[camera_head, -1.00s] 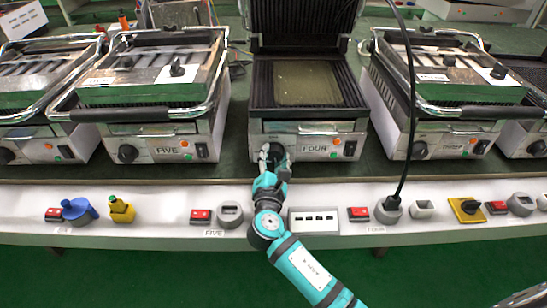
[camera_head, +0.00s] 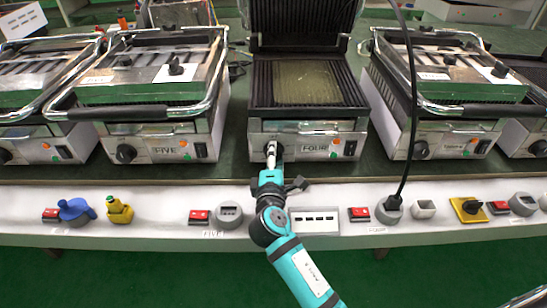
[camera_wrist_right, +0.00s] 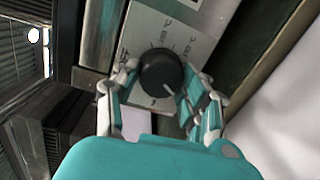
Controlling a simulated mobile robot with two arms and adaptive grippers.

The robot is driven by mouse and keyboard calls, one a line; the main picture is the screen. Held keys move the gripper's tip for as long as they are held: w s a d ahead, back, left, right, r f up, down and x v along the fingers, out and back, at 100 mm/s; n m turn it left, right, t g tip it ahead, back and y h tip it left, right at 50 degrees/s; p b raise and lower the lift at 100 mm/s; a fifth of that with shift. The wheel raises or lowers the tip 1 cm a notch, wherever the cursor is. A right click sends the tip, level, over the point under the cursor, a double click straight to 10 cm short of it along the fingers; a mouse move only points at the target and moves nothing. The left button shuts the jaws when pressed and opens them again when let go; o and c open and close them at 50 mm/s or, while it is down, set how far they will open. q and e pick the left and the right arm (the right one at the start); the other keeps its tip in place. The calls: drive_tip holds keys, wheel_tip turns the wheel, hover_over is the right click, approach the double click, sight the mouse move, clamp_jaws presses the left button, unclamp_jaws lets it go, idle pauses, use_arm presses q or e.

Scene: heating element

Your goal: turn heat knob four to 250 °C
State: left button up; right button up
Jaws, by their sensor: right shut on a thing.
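The grill labelled FOUR (camera_head: 308,127) stands in the middle of the bench with its lid raised. Its black heat knob (camera_wrist_right: 161,74) shows in the right wrist view, with a white pointer line towards the lower right and a printed scale around it. In the head view the knob is largely hidden by my gripper. My right gripper (camera_head: 272,150) reaches the front panel from below. In the right wrist view its fingers (camera_wrist_right: 160,90) sit on both sides of the knob, shut on it. The exact temperature pointed at is too small to read. My left gripper is not in view.
Grill FIVE (camera_head: 165,150) stands to the left and another closed grill (camera_head: 440,145) to the right. A black cable (camera_head: 412,100) hangs down to a plug on the front ledge. Red switches and sockets line the ledge (camera_head: 150,225).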

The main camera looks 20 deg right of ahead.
idle(0.6)
drive_tip(key=o, duration=1.2)
drive_tip(key=shift+s, duration=0.1)
drive_tip(key=v, duration=1.2)
